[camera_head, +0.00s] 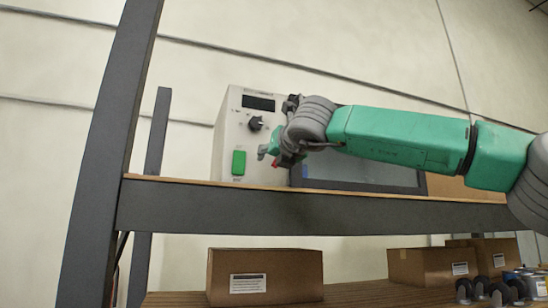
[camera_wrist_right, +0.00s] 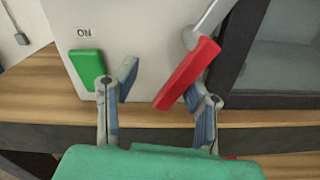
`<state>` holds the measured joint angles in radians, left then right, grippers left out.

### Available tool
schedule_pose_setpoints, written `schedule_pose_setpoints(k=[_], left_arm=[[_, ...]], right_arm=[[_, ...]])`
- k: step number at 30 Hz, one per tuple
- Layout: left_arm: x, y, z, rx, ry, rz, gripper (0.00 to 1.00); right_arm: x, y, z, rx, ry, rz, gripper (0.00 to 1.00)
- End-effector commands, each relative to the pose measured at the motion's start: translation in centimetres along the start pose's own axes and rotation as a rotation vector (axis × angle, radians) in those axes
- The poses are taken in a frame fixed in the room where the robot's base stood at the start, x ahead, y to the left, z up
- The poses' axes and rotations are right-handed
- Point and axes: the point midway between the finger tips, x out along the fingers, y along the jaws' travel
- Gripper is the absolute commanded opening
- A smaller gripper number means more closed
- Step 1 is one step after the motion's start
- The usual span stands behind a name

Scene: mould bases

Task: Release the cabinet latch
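The white cabinet (camera_head: 229,140) stands on the upper shelf, with a dark-framed glass door to its right. In the right wrist view, the latch is a red handle (camera_wrist_right: 188,74) on a grey metal lever, slanting down to the left in front of the cabinet (camera_wrist_right: 140,28). My right gripper (camera_wrist_right: 160,86) is open, its two fingers apart, with the red handle between them and closer to the right finger. Whether that finger touches the handle I cannot tell. In the head view, the right gripper (camera_head: 271,153) is in front of the cabinet and hides most of the latch. My left gripper is not in view.
A green switch (camera_head: 239,162), a black knob (camera_head: 256,123) and a dark display (camera_head: 258,103) are on the cabinet's front. The green switch (camera_wrist_right: 88,68) is close to my left finger in the wrist view. The dark shelf beam (camera_head: 300,214) runs below. Cardboard boxes (camera_head: 265,277) stand lower.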

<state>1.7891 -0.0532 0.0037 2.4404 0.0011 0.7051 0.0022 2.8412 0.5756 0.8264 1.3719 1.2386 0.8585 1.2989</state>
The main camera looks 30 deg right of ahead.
Motion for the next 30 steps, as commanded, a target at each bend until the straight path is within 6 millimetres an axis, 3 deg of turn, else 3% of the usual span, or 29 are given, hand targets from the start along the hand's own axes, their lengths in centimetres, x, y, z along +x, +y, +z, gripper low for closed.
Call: schedule_pose_setpoints(k=[2,5,26,30], left_arm=[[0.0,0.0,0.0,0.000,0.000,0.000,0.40],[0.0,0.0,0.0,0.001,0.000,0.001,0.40],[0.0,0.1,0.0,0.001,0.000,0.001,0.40],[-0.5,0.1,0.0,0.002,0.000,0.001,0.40]], right_arm=[[-0.2,-0.5,0.2,0.005,-0.003,0.006,0.34],[-0.2,-1.3,0.3,0.011,-0.004,0.008,0.01],[-0.9,-0.4,0.9,0.005,-0.013,0.011,0.00],[-1.0,-0.6,1.0,-0.081,-0.014,0.012,0.00]])
